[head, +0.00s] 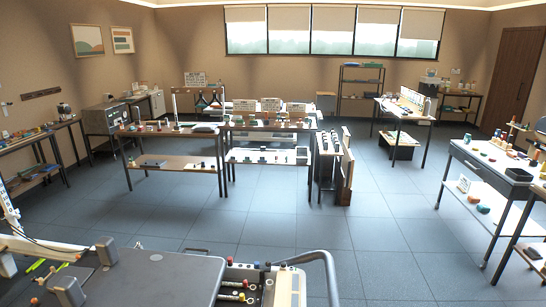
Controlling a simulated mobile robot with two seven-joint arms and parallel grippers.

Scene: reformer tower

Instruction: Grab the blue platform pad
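I cannot make out a clearly blue platform pad in the head view. A dark grey, flat padded surface (165,281) lies close in front at the lower left, part of a reformer-like apparatus. Two grey blocks (106,250) stand upright at its left side. A small dark blue-grey flat item (152,163) lies on the lower shelf of the middle-left table, too small to identify. Neither of my grippers shows in this view.
A grey curved bar (318,262) rises at the right of the apparatus, by a tray with red and yellow parts (236,290). Cluttered tables (174,160) stand mid-room. A worktable (484,165) stands at the right. The blue tiled floor (385,235) between is clear.

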